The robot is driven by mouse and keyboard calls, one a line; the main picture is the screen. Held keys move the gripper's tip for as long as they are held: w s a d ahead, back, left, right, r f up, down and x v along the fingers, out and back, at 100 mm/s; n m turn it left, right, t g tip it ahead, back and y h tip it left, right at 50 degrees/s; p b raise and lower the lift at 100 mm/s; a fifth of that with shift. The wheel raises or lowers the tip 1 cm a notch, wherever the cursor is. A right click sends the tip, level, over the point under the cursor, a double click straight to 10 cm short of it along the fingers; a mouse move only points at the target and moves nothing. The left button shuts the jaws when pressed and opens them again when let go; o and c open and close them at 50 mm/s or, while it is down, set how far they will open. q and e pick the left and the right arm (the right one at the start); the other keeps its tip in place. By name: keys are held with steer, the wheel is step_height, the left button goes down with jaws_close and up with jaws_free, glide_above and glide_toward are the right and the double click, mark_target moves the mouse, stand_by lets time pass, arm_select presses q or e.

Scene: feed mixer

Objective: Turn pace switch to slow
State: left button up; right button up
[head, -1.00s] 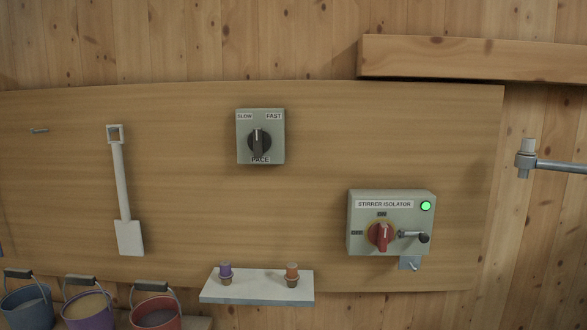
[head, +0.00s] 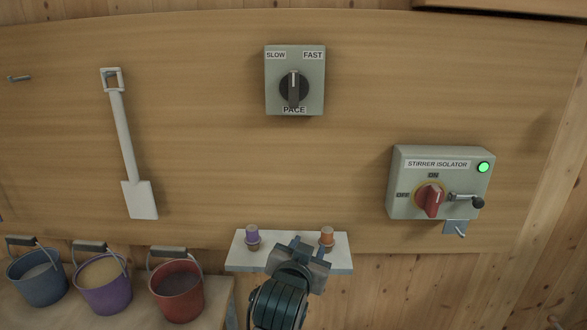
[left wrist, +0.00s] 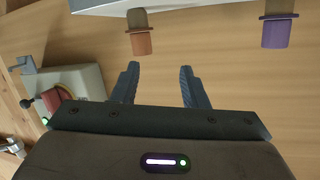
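The pace switch is a grey-green box (head: 313,84) on the wooden wall panel, with a dark rotary knob (head: 293,90) in its middle. SLOW is marked at its upper left, FAST at its upper right and PACE below. The knob's bar stands roughly upright, between the two marks. My left gripper (head: 302,247) is below the switch, in front of the small shelf, and touches nothing that I can see. In the left wrist view its two fingers (left wrist: 160,82) are apart with nothing between them. The switch does not show there. My right gripper is not in view.
A white shelf (head: 340,258) holds a purple-topped plug (head: 252,233) and an orange-topped plug (head: 327,235) near my left gripper. The stirrer isolator (head: 405,180) sticks out at right. A white shovel (head: 129,150) hangs left; buckets (head: 178,290) stand lower left. Panel around the switch is clear.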

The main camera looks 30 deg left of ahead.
arm_select(q)
step_height(320, 180, up, 13)
steer(key=n+t+y, duration=0.2)
steer(key=t, duration=0.1)
steer(key=n+t+y, duration=0.2)
steer(key=n+y, duration=0.1)
steer(key=y, duration=0.2)
glide_toward(293, 95)
steer(key=shift+g, duration=0.3)
steer(key=p+x, duration=0.1)
steer(key=x, duration=0.2)
steer(key=p+x, duration=0.2)
steer(key=x, duration=0.1)
steer(key=p+x, duration=0.2)
steer(key=x, duration=0.1)
steer(key=shift+w+r, duration=0.1)
steer(key=shift+r, duration=0.35)
steer(key=shift+w+a+r, duration=0.1)
steer(key=shift+w+a, duration=0.1)
steer(key=shift+w, duration=0.2)
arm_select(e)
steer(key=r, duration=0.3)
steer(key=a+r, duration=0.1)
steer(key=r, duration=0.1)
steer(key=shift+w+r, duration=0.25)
arm_select(q)
jaws_close()
